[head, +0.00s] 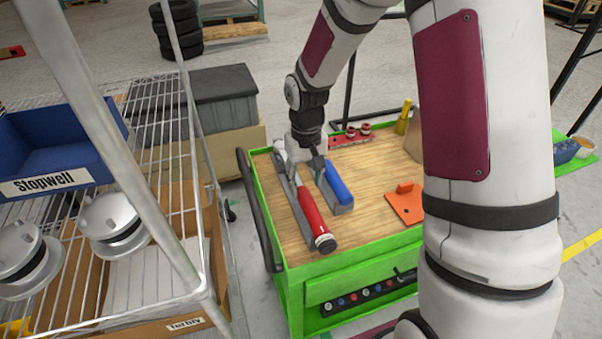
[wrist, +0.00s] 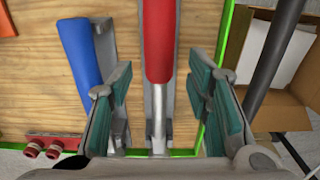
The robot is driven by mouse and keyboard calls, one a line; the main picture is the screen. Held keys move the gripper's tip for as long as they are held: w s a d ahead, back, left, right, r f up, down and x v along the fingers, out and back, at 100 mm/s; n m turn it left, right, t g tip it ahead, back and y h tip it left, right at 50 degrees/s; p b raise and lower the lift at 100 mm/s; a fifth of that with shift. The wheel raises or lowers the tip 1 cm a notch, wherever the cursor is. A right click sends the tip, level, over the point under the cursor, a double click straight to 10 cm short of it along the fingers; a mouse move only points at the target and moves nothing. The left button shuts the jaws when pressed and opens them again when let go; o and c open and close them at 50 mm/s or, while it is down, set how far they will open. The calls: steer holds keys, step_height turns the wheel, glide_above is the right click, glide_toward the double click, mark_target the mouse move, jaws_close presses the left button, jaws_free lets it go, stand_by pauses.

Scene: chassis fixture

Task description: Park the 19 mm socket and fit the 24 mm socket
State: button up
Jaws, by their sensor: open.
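A red-handled wrench (head: 311,210) with a dark end lies along a grey cradle on the cart; its red grip (wrist: 159,45) and grey shaft also show in the wrist view. My gripper (head: 304,152) is over the far end of this wrench. In the wrist view my gripper (wrist: 158,92) is open, with teal pads apart on either side of the wrench. A red rail (head: 340,140) at the cart's back holds small red-banded sockets (head: 366,129); these sockets (wrist: 42,150) also show at the wrist view's lower left. Socket sizes cannot be read, and the wrench's head is hidden.
A blue-handled tool (head: 338,184) lies in its cradle close right of the wrench. An orange plate (head: 407,207) and a yellow bottle (head: 404,115) stand farther right on the green cart (head: 350,266). A wire rack (head: 192,150) stands at left. Bare wood lies between these things.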

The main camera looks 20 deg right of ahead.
mark_target(306, 195)
steer(key=shift+f+b, duration=1.85)
steer(key=shift+f, duration=1.85)
steer(key=shift+c, duration=0.2)
jaws_close()
steer(key=shift+r+p, duration=2.2)
steer(key=shift+r, duration=1.4)
steer(key=shift+d, duration=0.1)
